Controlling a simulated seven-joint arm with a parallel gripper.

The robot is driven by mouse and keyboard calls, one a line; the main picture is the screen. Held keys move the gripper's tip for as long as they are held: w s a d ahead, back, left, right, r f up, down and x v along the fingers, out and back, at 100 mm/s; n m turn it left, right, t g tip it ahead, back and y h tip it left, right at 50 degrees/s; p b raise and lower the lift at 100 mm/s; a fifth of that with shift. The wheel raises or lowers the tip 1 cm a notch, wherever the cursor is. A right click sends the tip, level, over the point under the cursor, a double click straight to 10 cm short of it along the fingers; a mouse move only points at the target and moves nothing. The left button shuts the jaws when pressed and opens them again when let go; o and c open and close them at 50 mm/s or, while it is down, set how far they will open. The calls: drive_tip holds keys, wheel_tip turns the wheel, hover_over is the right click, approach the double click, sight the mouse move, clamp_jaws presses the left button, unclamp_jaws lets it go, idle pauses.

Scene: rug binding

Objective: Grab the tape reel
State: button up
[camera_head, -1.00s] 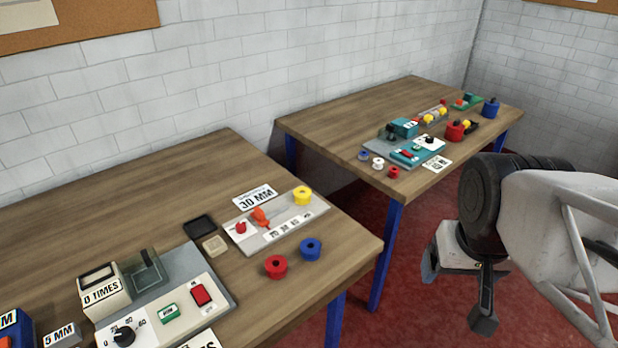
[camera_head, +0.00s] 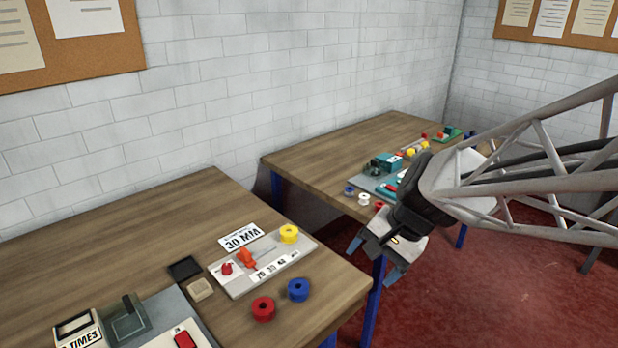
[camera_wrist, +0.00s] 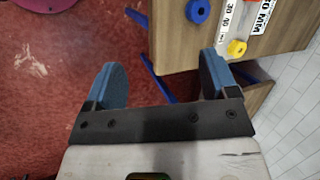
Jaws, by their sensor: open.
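Tape reels of several colours are in view, and I cannot tell which one the task means. On the near table, a yellow reel (camera_head: 289,234) sits on a grey plate, with a red reel (camera_head: 263,309) and a blue reel (camera_head: 298,290) on the wood in front of it. The wrist view shows the blue reel (camera_wrist: 197,11) and the yellow reel (camera_wrist: 236,48) beyond my fingers. On the far table, a small blue reel (camera_head: 349,190) and a white reel (camera_head: 364,199) lie near the front edge. My gripper (camera_head: 372,262) is open and empty, right of the near table and apart from every reel.
The near table (camera_head: 130,225) holds a grey plate (camera_head: 228,283) with an orange lever and a machine (camera_head: 128,318) at lower left. The far table (camera_head: 300,160) carries a teal machine (camera_head: 389,163). Red floor (camera_head: 480,300) lies open at right.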

drive_tip(key=w+a+f+m+y, duration=0.2)
drive_tip(key=w+a+f+m, duration=0.15)
drive_tip(key=w, duration=0.35)
drive_tip(key=w+a+f+m+y, duration=0.3)
drive_tip(key=w+a+m, duration=0.1)
drive_tip(key=w, duration=0.4)
drive_tip(key=m+t+y, duration=0.3)
drive_tip(key=m, duration=0.4)
approach(289, 231)
drive_tip(key=shift+a+f, duration=0.15)
drive_tip(key=shift+a, duration=0.2)
drive_tip(key=shift+x, duration=1.3)
drive_tip(key=shift+a, duration=0.1)
drive_tip(key=shift+x, duration=2.45)
drive_tip(key=shift+c, duration=0.3)
